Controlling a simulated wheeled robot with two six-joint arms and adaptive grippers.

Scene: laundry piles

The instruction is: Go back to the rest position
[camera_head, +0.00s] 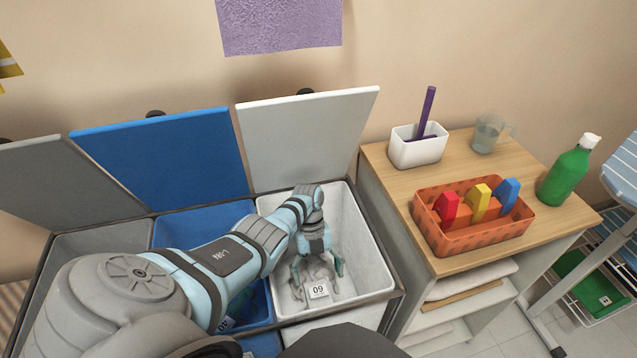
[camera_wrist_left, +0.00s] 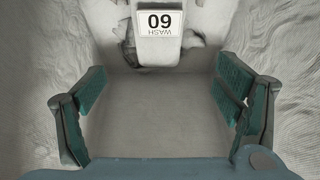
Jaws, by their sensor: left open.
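My left arm reaches in from the left over the laundry bins, and its left gripper (camera_head: 317,270) points down inside the white bin (camera_head: 362,262). In the left wrist view, the left gripper (camera_wrist_left: 160,95) has its two teal fingers wide apart with nothing between them. A white tag (camera_wrist_left: 160,22) marked WASH and a number, upside down, shows beyond the fingers; it also shows in the head view (camera_head: 318,290). Grey folds, perhaps cloth, lie around the tag. My right gripper is out of view.
A blue bin (camera_head: 200,226) and a grey bin stand left of the white one, lids raised. A wooden shelf unit (camera_head: 400,185) at the right bears an orange basket (camera_head: 490,245), a white holder (camera_head: 418,153), a glass mug (camera_head: 487,135) and a green bottle (camera_head: 567,175).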

